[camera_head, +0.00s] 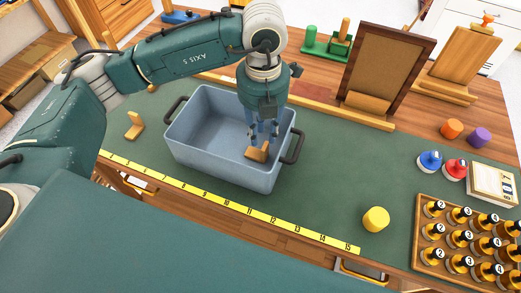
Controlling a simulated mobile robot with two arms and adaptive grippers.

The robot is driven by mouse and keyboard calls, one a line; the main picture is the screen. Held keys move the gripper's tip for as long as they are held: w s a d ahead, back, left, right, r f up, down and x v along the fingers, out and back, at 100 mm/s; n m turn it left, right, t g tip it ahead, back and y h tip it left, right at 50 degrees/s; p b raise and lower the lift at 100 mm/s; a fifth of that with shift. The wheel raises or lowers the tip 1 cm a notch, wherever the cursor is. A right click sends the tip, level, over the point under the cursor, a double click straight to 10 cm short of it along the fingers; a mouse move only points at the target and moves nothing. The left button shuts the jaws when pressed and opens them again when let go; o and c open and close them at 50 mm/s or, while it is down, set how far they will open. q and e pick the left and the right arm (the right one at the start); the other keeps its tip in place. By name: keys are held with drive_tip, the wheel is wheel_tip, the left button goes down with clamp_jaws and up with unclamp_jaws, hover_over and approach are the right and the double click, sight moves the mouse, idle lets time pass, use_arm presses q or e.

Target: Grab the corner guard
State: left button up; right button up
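A tan wooden corner guard (257,153) shows inside the grey-blue bin (222,165), tilted, right at the fingertips of my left gripper (262,138). The gripper points down into the bin from above. Its fingers overlap the guard's upper edge, and I cannot tell whether they grip it or whether it rests on the bin floor. A second L-shaped wooden corner guard (134,126) stands on the green mat left of the bin, apart from it. My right gripper is not in view.
A yellow ruler strip (225,202) runs along the front edge. A yellow cylinder (376,219) and a rack of numbered bottles (421,237) are at the right. A brown frame (386,70) stands behind the bin. The mat between bin and cylinder is clear.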

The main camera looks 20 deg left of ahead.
sight(263, 147)
use_arm(q)
drive_tip(key=shift+s+f, duration=0.1)
drive_tip(key=shift+f, duration=0.55)
wheel_tip(263, 147, down, 4)
drive_tip(key=shift+d+f+p, duration=0.1)
drive_tip(key=shift+f+p, duration=0.15)
drive_tip(key=shift+p, duration=0.95)
drive_tip(key=shift+f, duration=0.35)
clamp_jaws()
